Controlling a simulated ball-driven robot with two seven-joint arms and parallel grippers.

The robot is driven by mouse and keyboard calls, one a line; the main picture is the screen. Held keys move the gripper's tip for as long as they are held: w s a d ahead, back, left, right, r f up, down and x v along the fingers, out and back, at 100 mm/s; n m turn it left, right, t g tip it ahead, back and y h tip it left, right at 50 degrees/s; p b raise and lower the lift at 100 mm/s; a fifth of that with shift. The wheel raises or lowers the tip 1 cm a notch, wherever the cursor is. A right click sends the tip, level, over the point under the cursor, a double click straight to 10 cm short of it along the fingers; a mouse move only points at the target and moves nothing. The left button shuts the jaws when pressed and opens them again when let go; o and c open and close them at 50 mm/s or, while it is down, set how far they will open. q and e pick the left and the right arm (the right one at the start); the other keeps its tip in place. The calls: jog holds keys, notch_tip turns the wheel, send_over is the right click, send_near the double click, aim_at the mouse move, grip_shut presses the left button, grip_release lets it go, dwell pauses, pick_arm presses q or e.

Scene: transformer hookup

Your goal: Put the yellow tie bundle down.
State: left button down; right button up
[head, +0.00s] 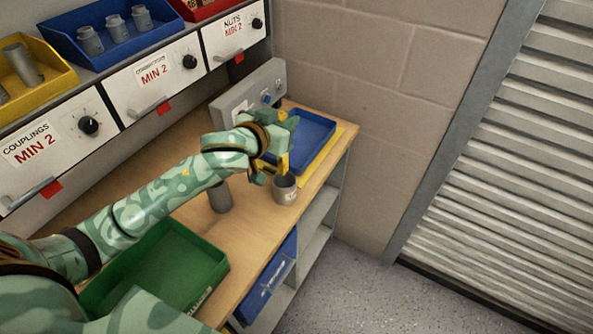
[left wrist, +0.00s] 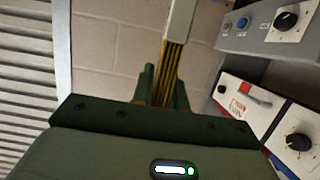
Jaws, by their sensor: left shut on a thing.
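My left gripper (head: 279,150) is over the far end of the wooden workbench (head: 240,235), shut on the yellow tie bundle (head: 284,163). The bundle points down, just above or at the mouth of a grey cup (head: 285,191); I cannot tell whether its end is inside. In the left wrist view, the yellow tie bundle (left wrist: 173,62) stands out from between the green fingers (left wrist: 162,88), with a pale sleeve or block at its far end. My right gripper is not in view.
A blue tray (head: 312,140) lies behind the gripper on a yellow edge. A second grey cylinder (head: 220,196) stands left of the cup. A green tray (head: 165,270) sits nearer. A grey control box (head: 250,92) and labelled drawers (head: 155,78) line the back.

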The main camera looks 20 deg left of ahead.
aim_at(282, 161)
pick_arm(q)
notch_tip(282, 161, down, 10)
jog(key=b, duration=0.4)
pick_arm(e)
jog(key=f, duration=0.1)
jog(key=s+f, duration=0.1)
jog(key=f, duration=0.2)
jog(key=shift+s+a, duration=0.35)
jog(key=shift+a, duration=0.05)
pick_arm(q)
jog(key=shift+f, duration=0.1)
jog(key=c, duration=1.4)
grip_release()
jog(key=shift+w, duration=0.1)
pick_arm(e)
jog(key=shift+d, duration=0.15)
